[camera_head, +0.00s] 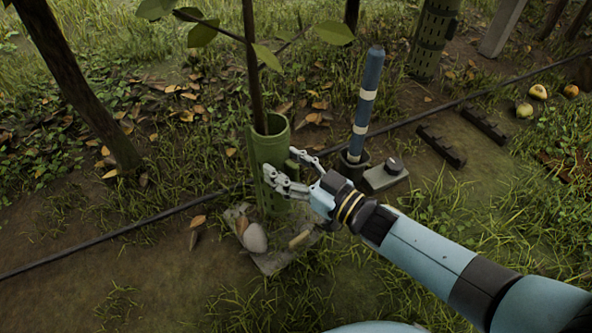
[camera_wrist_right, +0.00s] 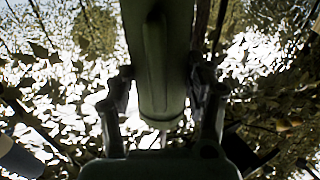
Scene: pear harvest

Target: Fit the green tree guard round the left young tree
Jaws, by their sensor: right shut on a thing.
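The green tree guard (camera_head: 267,152) is an upright tube in the middle of the head view. The thin brown stem of the young tree (camera_head: 252,60) runs down into its open top, so the guard stands round the stem. My right gripper (camera_head: 281,166) is shut on the guard's side from the right. In the right wrist view the guard (camera_wrist_right: 162,75) sits between the two fingers (camera_wrist_right: 163,88). Its foot is close to a flat grey slab (camera_head: 272,262); I cannot tell whether it touches the ground. My left gripper is not in view.
A stone (camera_head: 255,238) lies on the slab. A blue banded post (camera_head: 368,95) stands in a dark holder, beside a grey block (camera_head: 385,176). Dark brackets (camera_head: 442,146), a thin black hose (camera_head: 120,236) and fallen pears (camera_head: 524,110) lie around. A dark trunk (camera_head: 85,90) leans at left.

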